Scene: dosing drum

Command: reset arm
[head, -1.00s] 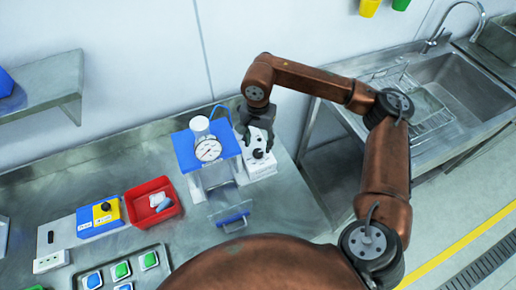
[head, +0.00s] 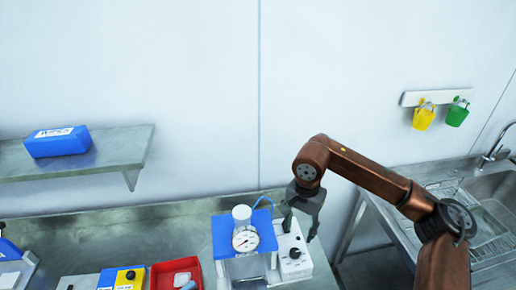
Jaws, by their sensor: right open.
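My right arm comes in from the right. Its dark right gripper (head: 301,226) hangs open and empty, fingers down, above and partly in front of a white control box with a black knob (head: 295,254). Whether a finger touches the box I cannot tell. Left of it stands the dosing device with a blue top (head: 226,240), a round dial gauge (head: 245,241) and a white cylinder (head: 241,213). A blue tube (head: 263,199) arches from it toward the gripper. My left gripper is not in view.
A red bin (head: 161,275) with small items and a yellow-blue box (head: 128,278) stand on the steel counter (head: 130,232). A shelf (head: 120,148) holds a blue wipes box (head: 60,142). A sink (head: 503,190) is at right. Yellow (head: 423,118) and green (head: 457,115) cups hang on the wall.

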